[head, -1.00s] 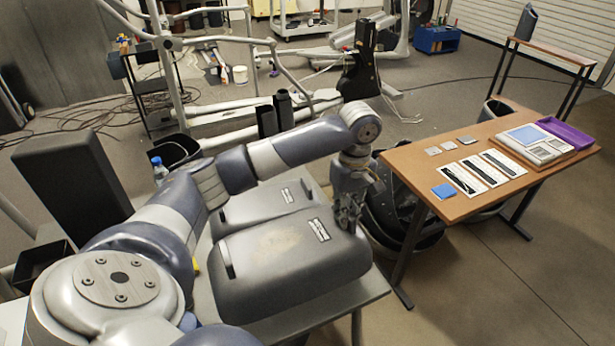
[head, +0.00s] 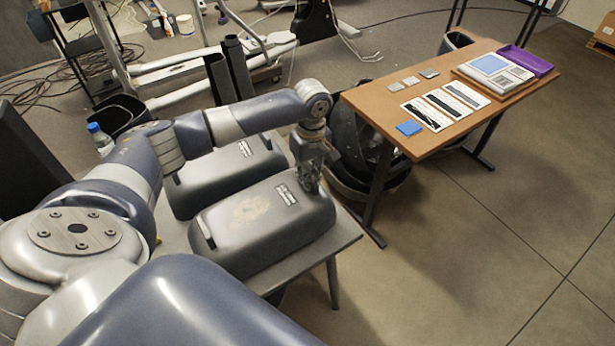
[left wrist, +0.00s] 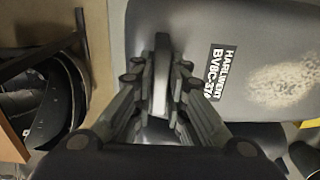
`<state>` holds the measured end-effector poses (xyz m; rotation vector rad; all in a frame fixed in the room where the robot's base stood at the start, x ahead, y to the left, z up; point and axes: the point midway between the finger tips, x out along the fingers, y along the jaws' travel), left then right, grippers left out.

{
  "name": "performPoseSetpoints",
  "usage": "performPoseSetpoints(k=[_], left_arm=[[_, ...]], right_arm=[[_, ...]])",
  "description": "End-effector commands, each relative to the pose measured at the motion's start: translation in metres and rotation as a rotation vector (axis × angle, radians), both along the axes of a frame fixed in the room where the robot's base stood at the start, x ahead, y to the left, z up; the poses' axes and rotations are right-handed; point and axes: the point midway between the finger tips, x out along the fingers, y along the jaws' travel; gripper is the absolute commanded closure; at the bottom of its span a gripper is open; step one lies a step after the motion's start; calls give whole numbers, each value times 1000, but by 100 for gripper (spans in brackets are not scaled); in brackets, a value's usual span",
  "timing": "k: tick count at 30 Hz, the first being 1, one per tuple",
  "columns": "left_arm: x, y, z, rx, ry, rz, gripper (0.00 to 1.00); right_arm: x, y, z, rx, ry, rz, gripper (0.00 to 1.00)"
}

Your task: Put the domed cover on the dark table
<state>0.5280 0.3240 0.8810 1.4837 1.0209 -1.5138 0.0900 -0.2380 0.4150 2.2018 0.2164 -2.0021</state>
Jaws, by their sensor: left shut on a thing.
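A dark grey domed cover (head: 262,228) with a white-lettered label sits at the front of a grey table (head: 345,236). A second, similar cover (head: 225,180) lies just behind it. My left gripper (head: 310,184) is at the right end of the front cover, beside its label. In the left wrist view, the fingers (left wrist: 161,85) are shut on a narrow raised part of the labelled cover (left wrist: 215,35). I cannot tell whether the cover is lifted off the table. My right gripper is out of view.
A brown table (head: 440,135) to the right holds a blue pad (head: 408,128), cards, a device (head: 495,72) and a purple tray (head: 525,61). A black bin (head: 365,150) stands between the tables. Exercise-machine frames fill the back. Floor is clear at the right front.

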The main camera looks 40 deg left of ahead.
Motion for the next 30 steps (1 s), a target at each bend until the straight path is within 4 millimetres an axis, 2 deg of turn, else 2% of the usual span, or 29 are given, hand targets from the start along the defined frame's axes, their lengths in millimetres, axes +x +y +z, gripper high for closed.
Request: performPoseSetpoints(k=[3, 6, 16, 17, 19, 30], left_arm=[[0, 1, -14, 1, 1, 2, 100], [0, 1, -20, 2, -1, 2, 100], [1, 1, -22, 1, -1, 1, 100], [0, 0, -24, 1, -1, 1, 85], [1, 0, -24, 0, -2, 1, 69], [1, 1, -22, 1, -3, 1, 67]], right_arm=[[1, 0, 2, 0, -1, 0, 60], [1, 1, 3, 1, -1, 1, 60], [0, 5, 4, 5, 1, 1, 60], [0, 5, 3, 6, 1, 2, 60], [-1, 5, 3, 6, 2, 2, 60], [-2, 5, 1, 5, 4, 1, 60]])
